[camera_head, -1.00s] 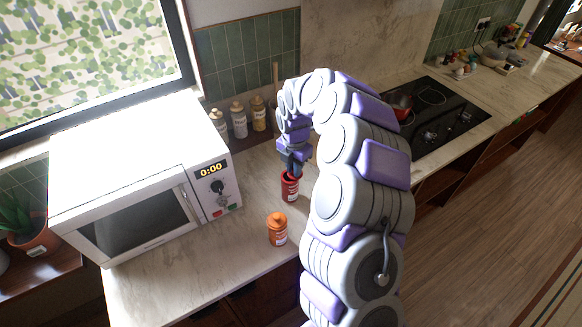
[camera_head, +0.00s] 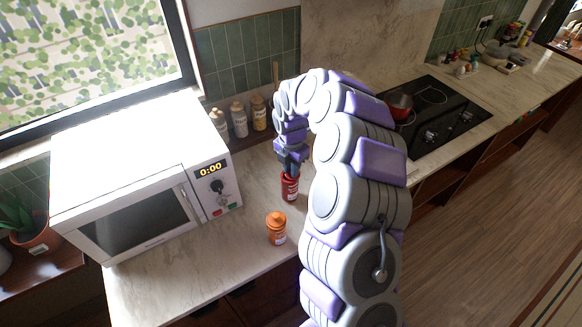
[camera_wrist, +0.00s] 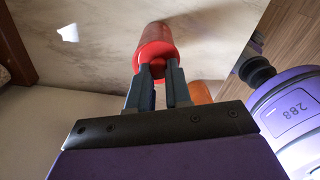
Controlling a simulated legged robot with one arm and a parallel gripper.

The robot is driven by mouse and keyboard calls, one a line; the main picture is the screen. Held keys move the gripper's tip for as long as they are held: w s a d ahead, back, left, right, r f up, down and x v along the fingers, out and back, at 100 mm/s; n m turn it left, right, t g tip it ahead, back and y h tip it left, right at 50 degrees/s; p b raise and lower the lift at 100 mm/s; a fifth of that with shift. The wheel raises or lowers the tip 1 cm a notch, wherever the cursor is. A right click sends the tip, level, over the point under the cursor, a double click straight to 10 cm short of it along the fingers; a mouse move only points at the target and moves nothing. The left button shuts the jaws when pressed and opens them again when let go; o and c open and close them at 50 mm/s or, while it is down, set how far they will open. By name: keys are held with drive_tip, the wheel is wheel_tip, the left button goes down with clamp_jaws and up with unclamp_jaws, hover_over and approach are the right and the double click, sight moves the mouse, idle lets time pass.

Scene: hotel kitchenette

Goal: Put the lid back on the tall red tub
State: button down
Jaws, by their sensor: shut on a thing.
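The tall red tub (camera_head: 290,190) stands upright on the counter, to the right of the microwave. My gripper (camera_head: 289,173) is directly above it, pointing down at its top. In the wrist view my gripper (camera_wrist: 157,70) is shut on the red lid (camera_wrist: 155,54), with one finger on each side of its grip. The lid lines up with the red tub (camera_wrist: 158,34) beyond it and looks on or very close to its rim. I cannot tell whether it is fully seated. The fingers hide part of the lid.
An orange lidded tub (camera_head: 276,228) stands just in front and left of the red tub. A white microwave (camera_head: 140,170) is to the left. Several jars (camera_head: 239,119) line the back wall. A cooktop (camera_head: 435,112) with a red pot (camera_head: 400,106) lies to the right.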

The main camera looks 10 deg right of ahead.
drive_tip(key=shift+a, duration=0.8)
drive_tip(key=shift+d, duration=0.15)
drive_tip(key=c, duration=1.2)
unclamp_jaws()
drive_tip(key=shift+a, duration=0.2)
drive_tip(key=shift+o, duration=1.1)
drive_tip(key=shift+o, duration=0.4)
drive_tip(key=o, duration=0.4)
